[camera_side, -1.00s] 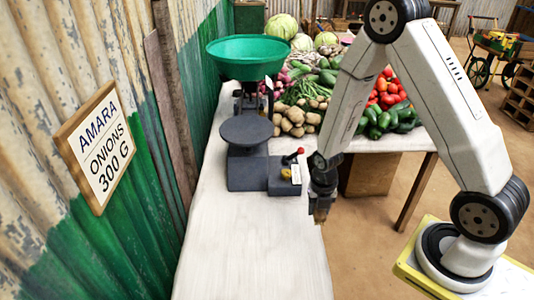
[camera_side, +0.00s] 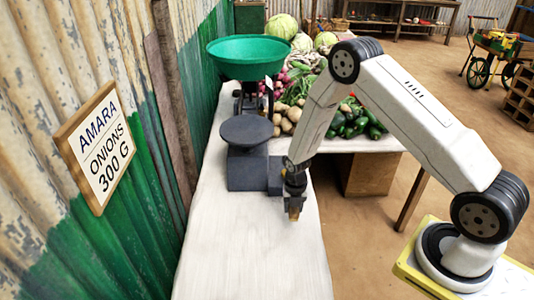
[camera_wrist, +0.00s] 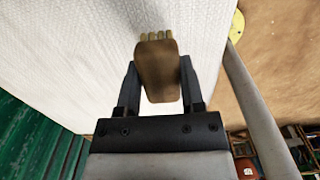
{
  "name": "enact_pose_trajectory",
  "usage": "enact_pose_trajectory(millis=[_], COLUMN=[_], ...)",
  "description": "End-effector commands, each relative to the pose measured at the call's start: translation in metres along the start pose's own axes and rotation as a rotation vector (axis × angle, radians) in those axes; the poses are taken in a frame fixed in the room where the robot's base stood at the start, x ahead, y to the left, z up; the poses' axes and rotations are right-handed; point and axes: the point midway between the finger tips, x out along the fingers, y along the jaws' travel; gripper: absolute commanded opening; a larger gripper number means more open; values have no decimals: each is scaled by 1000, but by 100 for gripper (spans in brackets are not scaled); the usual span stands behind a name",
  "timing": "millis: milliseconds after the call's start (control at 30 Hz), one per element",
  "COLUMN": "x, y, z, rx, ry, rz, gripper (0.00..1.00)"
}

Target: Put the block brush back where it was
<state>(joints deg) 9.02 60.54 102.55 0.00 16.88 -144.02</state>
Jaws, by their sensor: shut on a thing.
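My gripper (camera_side: 295,190) is shut on the block brush (camera_side: 294,214), which hangs below the jaws over the white-covered table (camera_side: 240,245). In the wrist view the brush (camera_wrist: 158,72) shows its wooden block between the two fingers (camera_wrist: 158,92), with pale bristle tufts at the far end. Only bare white cover shows beyond it there. The gap between the brush and the table cannot be told.
A balance scale with a green pan (camera_side: 246,56) and a dark plate (camera_side: 246,131) stands behind and left of my gripper. Vegetables (camera_side: 352,118) are heaped at the back. A sign (camera_side: 97,147) hangs on the left wall. The table's front is clear.

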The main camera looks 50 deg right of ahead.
Motion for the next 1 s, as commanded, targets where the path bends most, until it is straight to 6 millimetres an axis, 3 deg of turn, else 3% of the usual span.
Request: enact_pose_trajectory(millis=[333,700,1000], x=[7,37,38], y=[3,3,3], z=[4,5,5], rx=[0,0,0], ry=[0,-1,-1], rz=[0,0,0], gripper=[2,2,2])
